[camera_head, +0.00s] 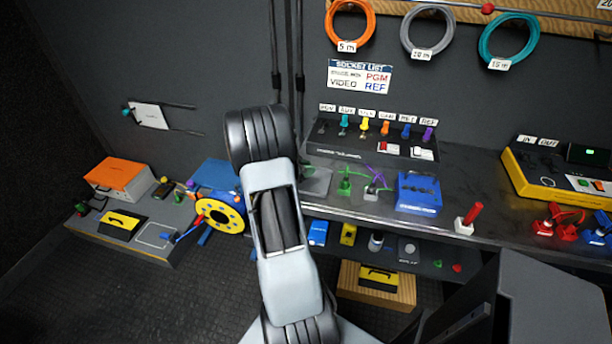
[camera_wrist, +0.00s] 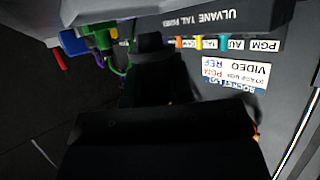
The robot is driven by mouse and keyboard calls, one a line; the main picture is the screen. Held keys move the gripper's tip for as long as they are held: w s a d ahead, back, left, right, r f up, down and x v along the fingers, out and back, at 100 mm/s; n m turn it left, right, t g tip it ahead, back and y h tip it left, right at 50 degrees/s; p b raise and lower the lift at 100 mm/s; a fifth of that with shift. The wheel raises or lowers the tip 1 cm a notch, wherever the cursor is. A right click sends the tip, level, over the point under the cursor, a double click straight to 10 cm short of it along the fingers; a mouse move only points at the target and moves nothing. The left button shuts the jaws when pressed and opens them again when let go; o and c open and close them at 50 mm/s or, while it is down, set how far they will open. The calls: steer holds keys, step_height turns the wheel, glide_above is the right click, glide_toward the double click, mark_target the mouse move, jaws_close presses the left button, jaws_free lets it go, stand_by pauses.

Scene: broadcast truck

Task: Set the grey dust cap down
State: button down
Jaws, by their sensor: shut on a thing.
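My gripper (camera_wrist: 150,90) shows as dark jaws in the wrist view, in front of the tail panel and the desk. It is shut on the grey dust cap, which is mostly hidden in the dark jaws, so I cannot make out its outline. In the head view my own arm covers the gripper and the cap. The tail panel (camera_wrist: 190,18) appears upside down at the top of the wrist view; in the head view its row of coloured plugs (camera_head: 385,128) stands right of my arm.
The desk top (camera_head: 470,185) holds green and grey connectors (camera_head: 374,189) with cables, a blue box (camera_head: 418,192), and a red-handled white block (camera_head: 468,218). A yellow unit (camera_head: 555,180) sits at right. A lower shelf carries small items. A yellow reel (camera_head: 220,215) is left of my arm.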

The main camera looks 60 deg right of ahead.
steer(key=shift+f, duration=1.35)
steer(key=shift+f, duration=0.15)
steer(key=c, duration=1)
jaws_free()
